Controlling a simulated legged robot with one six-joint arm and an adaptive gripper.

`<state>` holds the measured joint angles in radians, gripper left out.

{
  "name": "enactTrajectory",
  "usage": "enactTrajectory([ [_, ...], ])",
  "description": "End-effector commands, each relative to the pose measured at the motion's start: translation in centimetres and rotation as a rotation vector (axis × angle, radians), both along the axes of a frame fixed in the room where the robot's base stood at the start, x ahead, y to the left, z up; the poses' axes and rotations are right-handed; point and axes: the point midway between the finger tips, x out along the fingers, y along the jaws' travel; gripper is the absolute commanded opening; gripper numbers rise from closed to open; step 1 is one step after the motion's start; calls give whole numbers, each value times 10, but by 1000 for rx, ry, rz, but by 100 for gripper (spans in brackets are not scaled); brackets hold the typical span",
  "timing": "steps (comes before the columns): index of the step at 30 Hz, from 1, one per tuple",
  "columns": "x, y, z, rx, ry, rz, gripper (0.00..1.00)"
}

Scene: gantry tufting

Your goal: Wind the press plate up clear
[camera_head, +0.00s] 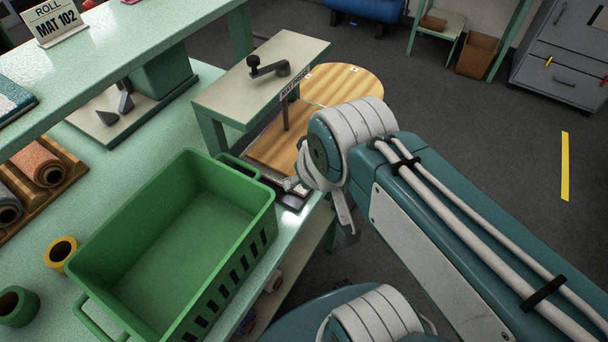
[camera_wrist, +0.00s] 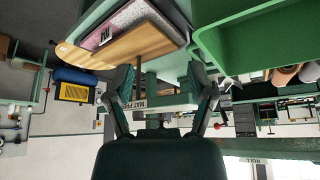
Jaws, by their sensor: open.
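The mat press (camera_head: 262,85) is a green frame with a pale top, and a crank handle (camera_head: 268,67) with a dark knob lies on that top. A thin post runs down from the frame to the wooden press plate (camera_head: 272,151). In the wrist view, which looks upside down, the plate (camera_wrist: 130,48) lies close over a pink and grey mat (camera_wrist: 140,20); I cannot tell if they touch. My gripper (camera_head: 343,215) is beside the plate, right of the press and below the crank. In the wrist view its fingers (camera_wrist: 163,78) are spread with nothing between them.
A green crate (camera_head: 195,240) stands on the bench left of my gripper, close to the press. Rolls of mat (camera_head: 35,160) lie in a wooden rack at left under a raised shelf. The floor (camera_head: 480,110) behind and right is largely clear.

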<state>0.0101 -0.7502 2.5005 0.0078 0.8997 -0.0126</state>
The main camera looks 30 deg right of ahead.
Motion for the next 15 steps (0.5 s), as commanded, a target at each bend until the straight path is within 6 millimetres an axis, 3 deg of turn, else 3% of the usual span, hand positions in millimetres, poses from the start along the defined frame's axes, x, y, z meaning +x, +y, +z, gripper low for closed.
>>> enactTrajectory([
  [4, 0, 0, 0, -1, 0, 0, 70],
  [6, 0, 1, 0, -1, 0, 0, 39],
  [9, 0, 1, 0, -1, 0, 0, 0],
  [13, 9, 2, 10, -3, 5, 8, 0],
  [15, 22, 2, 24, -4, 13, 20, 0],
])
